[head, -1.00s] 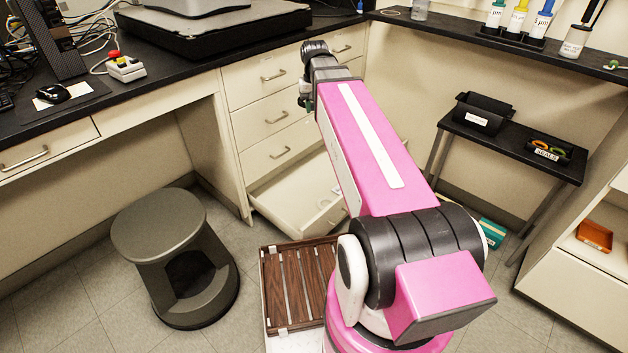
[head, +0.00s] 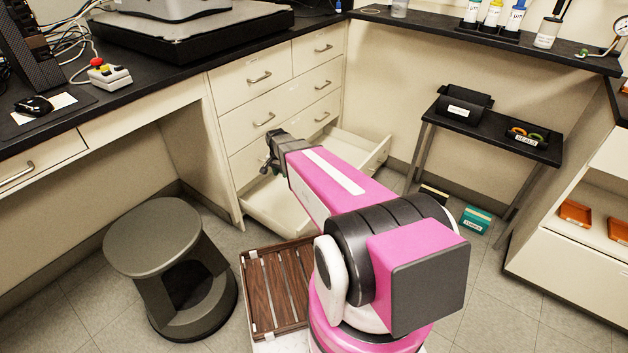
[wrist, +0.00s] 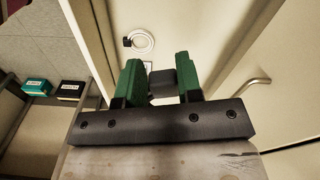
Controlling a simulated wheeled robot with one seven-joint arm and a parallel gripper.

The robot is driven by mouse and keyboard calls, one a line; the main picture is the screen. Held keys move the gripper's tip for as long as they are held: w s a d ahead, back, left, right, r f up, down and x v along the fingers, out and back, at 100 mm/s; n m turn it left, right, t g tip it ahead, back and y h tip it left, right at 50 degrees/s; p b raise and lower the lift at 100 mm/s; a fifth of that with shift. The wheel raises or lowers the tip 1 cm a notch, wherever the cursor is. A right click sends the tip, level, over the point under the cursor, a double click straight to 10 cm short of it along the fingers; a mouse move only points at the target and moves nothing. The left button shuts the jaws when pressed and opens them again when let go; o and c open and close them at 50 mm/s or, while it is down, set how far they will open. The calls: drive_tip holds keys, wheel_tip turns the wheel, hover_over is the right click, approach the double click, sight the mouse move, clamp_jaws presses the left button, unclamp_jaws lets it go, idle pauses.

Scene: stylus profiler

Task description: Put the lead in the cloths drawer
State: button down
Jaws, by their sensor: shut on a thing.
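My gripper (wrist: 162,82) shows in the wrist view with two green fingers shut on a dark grey block, which appears to be an end of the lead. The lead's white coil (wrist: 143,40), with a small black plug beside it, shows beyond the fingertips against a pale surface. The join between the block and the coil is unclear. In the head view my gripper (head: 268,158) is at the arm's far end, over the left part of an open bottom drawer (head: 268,208). I cannot read a label on that drawer. My arm hides its middle.
Closed drawers (head: 262,98) rise above the open one. A dark stool (head: 165,250) stands at left and a slatted wooden platform (head: 275,290) lies in front. A small black side table (head: 485,140) and a teal box (head: 476,219) are at right.

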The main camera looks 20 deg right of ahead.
sight(285, 223)
drive_tip(key=s+f+m, duration=0.1)
drive_tip(key=f, duration=0.9)
drive_tip(key=s+f+m, duration=0.1)
drive_tip(key=f, duration=0.9)
drive_tip(key=s+a+f+m, duration=0.1)
drive_tip(key=f, duration=0.9)
drive_tip(key=shift+f, duration=0.25)
drive_tip(key=shift+f, duration=0.1)
drive_tip(key=c, duration=0.8)
unclamp_jaws()
wheel_tip(285, 223, up, 12)
drive_tip(key=s+d+r+n, duration=0.1)
drive_tip(key=s+r+n, duration=0.2)
drive_tip(key=r, duration=0.7)
drive_tip(key=s+d+r+n, duration=0.1)
drive_tip(key=s+r+n, duration=0.3)
drive_tip(key=s+r, duration=0.4)
drive_tip(key=s+d+r+n, duration=0.1)
drive_tip(key=s+r+n, duration=0.2)
drive_tip(key=r, duration=0.9)
drive_tip(key=shift+s+d+r+n, duration=0.1)
drive_tip(key=shift+s+r+n, duration=0.05)
drive_tip(key=shift+s, duration=0.65)
drive_tip(key=shift+s+d+r+n, duration=0.1)
drive_tip(key=shift+s+r+n, duration=0.05)
drive_tip(key=shift+s, duration=0.6)
